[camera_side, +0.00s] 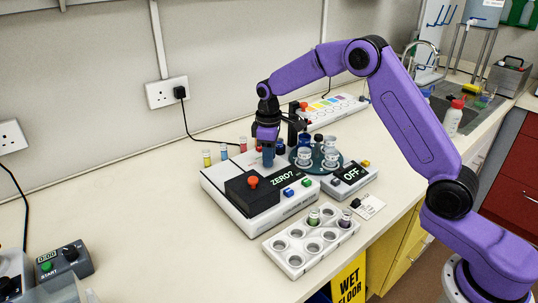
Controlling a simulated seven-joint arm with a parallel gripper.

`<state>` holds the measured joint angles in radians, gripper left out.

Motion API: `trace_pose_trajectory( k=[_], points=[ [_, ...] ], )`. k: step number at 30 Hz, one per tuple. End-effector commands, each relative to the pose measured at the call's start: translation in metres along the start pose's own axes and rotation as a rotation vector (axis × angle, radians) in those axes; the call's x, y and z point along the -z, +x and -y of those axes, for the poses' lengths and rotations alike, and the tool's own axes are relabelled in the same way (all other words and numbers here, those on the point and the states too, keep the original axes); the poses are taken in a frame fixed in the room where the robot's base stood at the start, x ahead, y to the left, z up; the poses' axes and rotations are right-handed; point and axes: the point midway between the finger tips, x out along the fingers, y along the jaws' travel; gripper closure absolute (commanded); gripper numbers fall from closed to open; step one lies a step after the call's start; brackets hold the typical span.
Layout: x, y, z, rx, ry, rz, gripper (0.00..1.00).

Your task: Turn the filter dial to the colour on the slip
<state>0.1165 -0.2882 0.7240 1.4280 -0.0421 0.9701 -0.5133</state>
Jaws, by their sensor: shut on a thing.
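My gripper (267,146) points down over the rear of the white instrument (232,196), whose display reads "ZERO?". It is shut on a small blue piece (268,158) at the instrument's top. I cannot tell whether this piece is the filter dial; the fingers hide much of it. A white strip (340,110) with a row of coloured patches lies behind, to the right. A small white slip (371,208) with dark marks lies at the right; its colour is too small to read.
A black lid with a red knob (253,182) sits on the instrument. A white rack (296,259) with several wells stands in front. A box reading "OFF" (350,176) and a round teal tray (341,165) with cups are at right. Several coloured vials (206,158) stand behind. The bench's left middle is clear.

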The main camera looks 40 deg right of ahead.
Motion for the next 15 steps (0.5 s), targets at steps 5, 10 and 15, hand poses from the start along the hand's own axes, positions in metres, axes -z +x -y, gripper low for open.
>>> trace_pose_trajectory(
  k=[5,10,15],
  points=[
    [0.0002,-0.0014,-0.0007,-0.002,-0.125,-0.007,1.00],
    [0.0000,-0.0014,-0.0010,-0.002,-0.212,-0.010,1.00],
    [0.0000,-0.0014,-0.0011,-0.002,-0.263,-0.012,1.00]
  ],
)
